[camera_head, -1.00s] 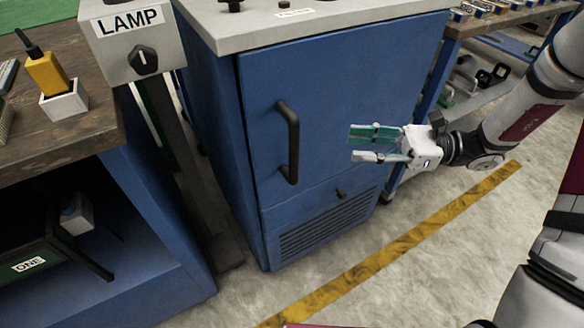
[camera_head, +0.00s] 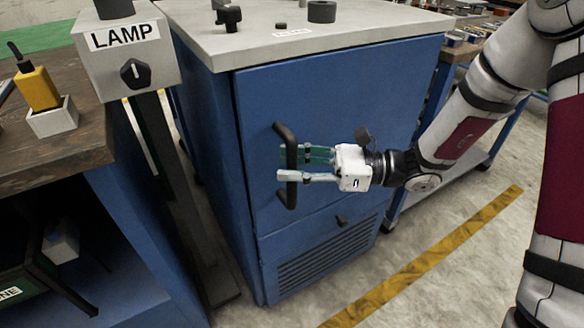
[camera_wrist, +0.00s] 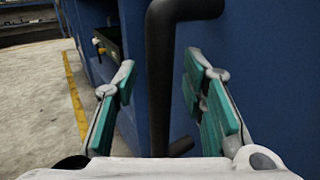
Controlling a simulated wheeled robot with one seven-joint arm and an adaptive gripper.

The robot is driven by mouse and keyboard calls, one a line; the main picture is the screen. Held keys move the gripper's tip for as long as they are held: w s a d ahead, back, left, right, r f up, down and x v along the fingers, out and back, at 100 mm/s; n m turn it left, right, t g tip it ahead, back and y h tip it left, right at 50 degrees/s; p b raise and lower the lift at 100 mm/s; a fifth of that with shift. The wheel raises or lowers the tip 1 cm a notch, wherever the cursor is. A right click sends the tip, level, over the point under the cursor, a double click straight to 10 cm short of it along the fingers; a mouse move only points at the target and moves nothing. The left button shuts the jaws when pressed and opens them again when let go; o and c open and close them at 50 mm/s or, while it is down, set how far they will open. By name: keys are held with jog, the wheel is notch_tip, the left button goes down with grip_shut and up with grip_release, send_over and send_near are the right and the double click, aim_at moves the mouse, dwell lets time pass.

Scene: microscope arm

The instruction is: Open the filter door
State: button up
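The blue cabinet door (camera_head: 350,110) is shut in the head view. It has a black vertical bar handle (camera_head: 287,160) near its left edge. My gripper (camera_head: 288,166) is level with the handle's middle, reaching in from the right. In the wrist view the black handle (camera_wrist: 160,80) runs upright between the two green-padded fingers of my gripper (camera_wrist: 160,95). The fingers are apart, with gaps visible on both sides of the bar, so the gripper is open around it. No "filter" label shows on the door; a small label on the cabinet top is too small to read here.
A grey LAMP box (camera_head: 128,50) with a black knob stands left of the cabinet. A wooden-topped bench (camera_head: 70,140) is at the left. A vent grille (camera_head: 330,255) is below the door. A yellow stripe (camera_head: 430,255) crosses the open floor at the right.

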jog(key=shift+a, duration=0.2)
grip_shut()
